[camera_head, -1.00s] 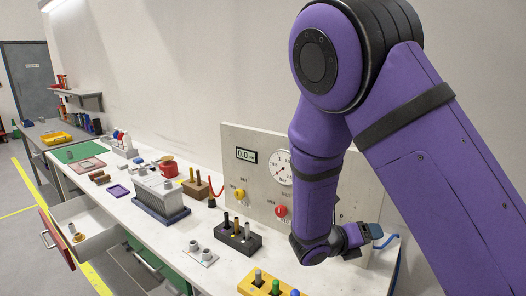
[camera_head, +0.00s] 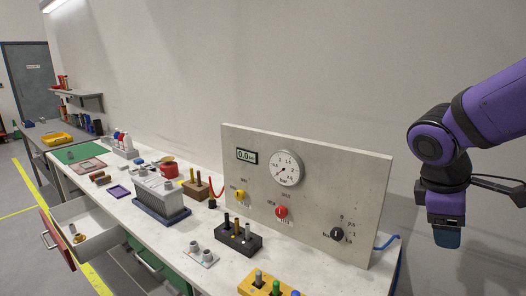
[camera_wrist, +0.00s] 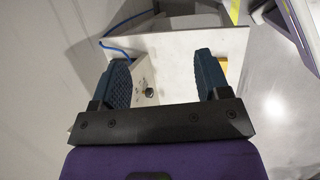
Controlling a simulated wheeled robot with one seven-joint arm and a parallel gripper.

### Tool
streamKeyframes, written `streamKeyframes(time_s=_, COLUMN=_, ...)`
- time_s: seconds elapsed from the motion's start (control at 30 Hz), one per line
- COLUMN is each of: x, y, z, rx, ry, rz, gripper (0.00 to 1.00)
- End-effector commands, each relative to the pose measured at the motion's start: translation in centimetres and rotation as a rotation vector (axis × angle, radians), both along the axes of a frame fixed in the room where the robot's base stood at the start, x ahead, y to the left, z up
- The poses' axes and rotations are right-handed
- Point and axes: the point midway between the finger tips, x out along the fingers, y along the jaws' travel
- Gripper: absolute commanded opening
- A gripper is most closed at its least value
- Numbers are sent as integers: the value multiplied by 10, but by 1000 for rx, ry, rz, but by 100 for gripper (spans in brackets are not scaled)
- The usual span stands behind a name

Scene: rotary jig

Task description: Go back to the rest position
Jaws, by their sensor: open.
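My gripper (camera_head: 447,238) hangs at the right of the head view, to the right of the panel and clear of the bench, with its fingers pointing down. In the wrist view my gripper (camera_wrist: 163,80) shows two blue, ribbed fingers spread apart with nothing between them. The upright panel (camera_head: 330,183) carries a dial gauge, a small display reading 0.0, a yellow knob (camera_head: 239,195), a red knob (camera_head: 281,211) and a black knob (camera_head: 337,234). The black knob also shows beyond the fingers in the wrist view (camera_wrist: 149,92).
The bench (camera_head: 170,235) runs along the wall. It holds a black block with pegs (camera_head: 233,238), a yellow block with pegs (camera_head: 262,289), a grey rack (camera_head: 160,197) and a red cup (camera_head: 169,169). A drawer (camera_head: 95,228) stands open at the left. A blue hose (camera_head: 387,243) lies beside the panel.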

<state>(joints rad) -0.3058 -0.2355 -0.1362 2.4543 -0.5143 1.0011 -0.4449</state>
Motion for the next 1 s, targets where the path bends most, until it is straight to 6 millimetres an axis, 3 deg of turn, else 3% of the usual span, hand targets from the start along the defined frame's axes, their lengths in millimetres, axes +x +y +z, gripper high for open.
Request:
streamKeyframes(time_s=0.5, x=-79, y=18, z=71, rx=484, ry=-466, rz=-671, gripper=69)
streamKeyframes(time_s=0.7, x=-92, y=26, z=82, rx=581, ry=-542, rz=-787, gripper=69)
streamKeyframes(time_s=1.0, x=-94, y=27, z=84, rx=597, ry=-553, rz=-807, gripper=69)
